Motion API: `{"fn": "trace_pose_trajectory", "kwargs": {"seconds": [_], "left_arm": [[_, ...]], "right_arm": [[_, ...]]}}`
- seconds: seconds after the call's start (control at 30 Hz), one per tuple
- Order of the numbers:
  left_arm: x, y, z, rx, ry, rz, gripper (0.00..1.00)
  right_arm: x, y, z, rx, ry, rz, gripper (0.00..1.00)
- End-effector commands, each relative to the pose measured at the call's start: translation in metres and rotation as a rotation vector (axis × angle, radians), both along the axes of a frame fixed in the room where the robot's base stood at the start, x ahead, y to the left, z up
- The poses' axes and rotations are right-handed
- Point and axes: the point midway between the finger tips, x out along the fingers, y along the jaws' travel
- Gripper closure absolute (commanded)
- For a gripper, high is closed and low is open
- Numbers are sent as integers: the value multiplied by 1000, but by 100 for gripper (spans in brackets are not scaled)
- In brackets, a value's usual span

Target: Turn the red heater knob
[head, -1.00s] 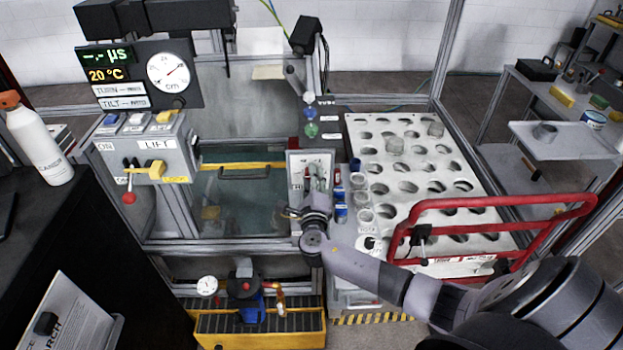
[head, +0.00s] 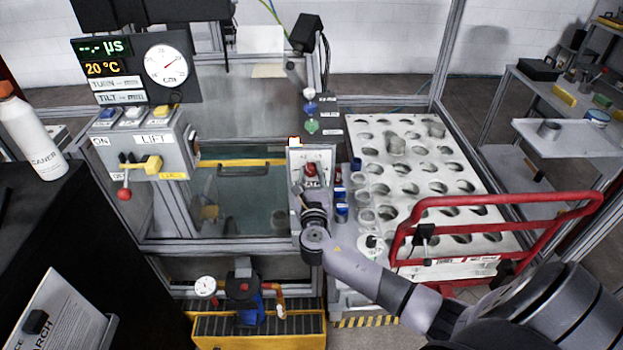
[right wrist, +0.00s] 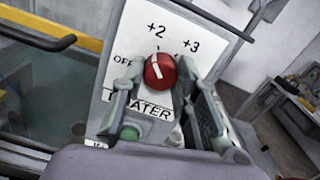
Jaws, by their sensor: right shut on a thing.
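The red heater knob (right wrist: 160,71) sits on a white panel (right wrist: 115,68) marked OFF, +2 and +3, with HEATER below it. Its white pointer line points up, slightly left, near +2. In the right wrist view, my right gripper (right wrist: 166,92) has one finger on each side of the knob and is shut on it. In the head view, the red knob (head: 311,170) shows just above my right gripper (head: 311,188), which hides the panel's lower part. My left gripper is in neither view.
A glass-fronted tank (head: 245,205) stands left of the panel. Small vials (head: 341,212) and a perforated white plate (head: 400,150) lie to the right. A red rail (head: 500,201) runs beside my right arm. A green button (right wrist: 130,132) sits below the knob.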

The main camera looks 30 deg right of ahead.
Motion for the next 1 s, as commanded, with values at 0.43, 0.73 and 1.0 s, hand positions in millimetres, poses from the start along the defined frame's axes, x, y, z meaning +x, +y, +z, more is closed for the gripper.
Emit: {"fn": "trace_pose_trajectory", "kwargs": {"seconds": [0.43,0.73,1.0], "left_arm": [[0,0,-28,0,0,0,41],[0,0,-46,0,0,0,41],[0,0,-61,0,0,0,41]], "right_arm": [[0,1,-4,365,-221,0,100],[0,1,-5,608,-369,-1,100],[0,2,-4,819,-500,-1,100]]}}
